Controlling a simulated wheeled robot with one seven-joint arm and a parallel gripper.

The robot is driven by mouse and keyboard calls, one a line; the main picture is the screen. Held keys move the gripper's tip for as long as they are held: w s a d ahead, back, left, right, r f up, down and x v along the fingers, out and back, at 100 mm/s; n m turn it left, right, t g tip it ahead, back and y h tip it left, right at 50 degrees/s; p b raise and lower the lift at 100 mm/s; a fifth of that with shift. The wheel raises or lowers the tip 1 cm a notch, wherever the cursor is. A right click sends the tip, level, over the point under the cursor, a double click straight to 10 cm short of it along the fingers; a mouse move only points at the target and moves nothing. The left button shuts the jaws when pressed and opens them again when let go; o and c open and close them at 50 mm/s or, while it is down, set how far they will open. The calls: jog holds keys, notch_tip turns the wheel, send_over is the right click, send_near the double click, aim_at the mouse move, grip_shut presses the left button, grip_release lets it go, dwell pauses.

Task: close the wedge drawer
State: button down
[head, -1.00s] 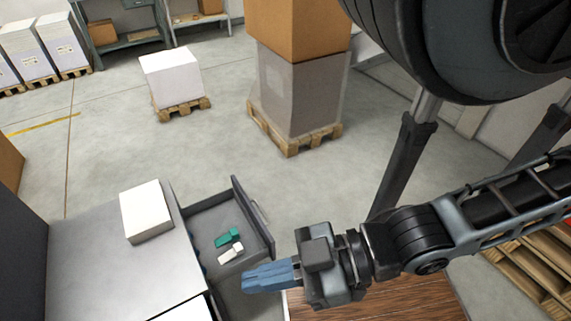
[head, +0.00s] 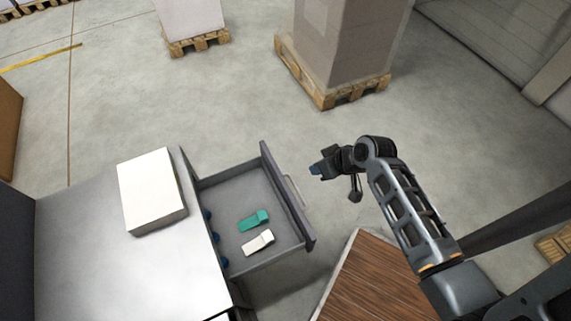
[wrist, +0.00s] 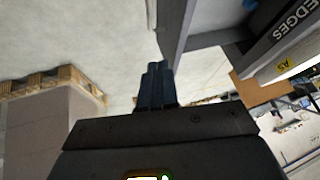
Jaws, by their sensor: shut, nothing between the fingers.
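The wedge drawer (head: 228,197) is pulled out from the right side of a grey cabinet (head: 110,265) in the head view. Its front panel (head: 287,195) carries a pale handle (head: 294,190). A green wedge (head: 254,220) and a white wedge (head: 258,241) lie inside, with blue pieces (head: 211,226) along the cabinet side. My gripper (head: 316,171) is just right of the drawer front's far part, apart from it as seen here. In the wrist view my blue fingers (wrist: 156,84) are together and empty, with a grey panel (wrist: 190,30) beyond them to the right.
A white stack (head: 152,192) sits on the cabinet top. A brown wooden surface (head: 375,285) lies below the drawer at the right. Loaded pallets (head: 335,92) stand at the back. Open floor lies behind and right of the drawer.

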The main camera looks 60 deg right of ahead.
jog(key=w+d+f+y+b, duration=0.1)
jog(key=w+d+y+b, duration=0.2)
jog(key=d, duration=0.5)
jog(key=shift+w+a+f+b, duration=0.25)
jog(key=shift+w+a+f, duration=0.65)
jog(key=shift+w+f, duration=0.55)
jog(key=shift+w+a+f+b, duration=0.25)
jog(key=shift+w+a+f, duration=0.8)
jog(key=shift+w, duration=0.55)
jog(key=shift+w+a+f+b, duration=0.25)
jog(key=shift+w+a+f, duration=0.5)
jog(key=shift+w+f, duration=0.75)
jog(key=shift+w+a, duration=0.1)
jog(key=w+a+p, duration=0.1)
jog(key=w+a, duration=0.6)
jog(key=a, duration=0.3)
jog(key=w+a+p, duration=0.1)
jog(key=w+a, duration=0.5)
jog(key=a, duration=0.4)
jog(key=shift+w+a, duration=0.3)
jog(key=shift+w, duration=0.1)
jog(key=shift+a+r, duration=0.1)
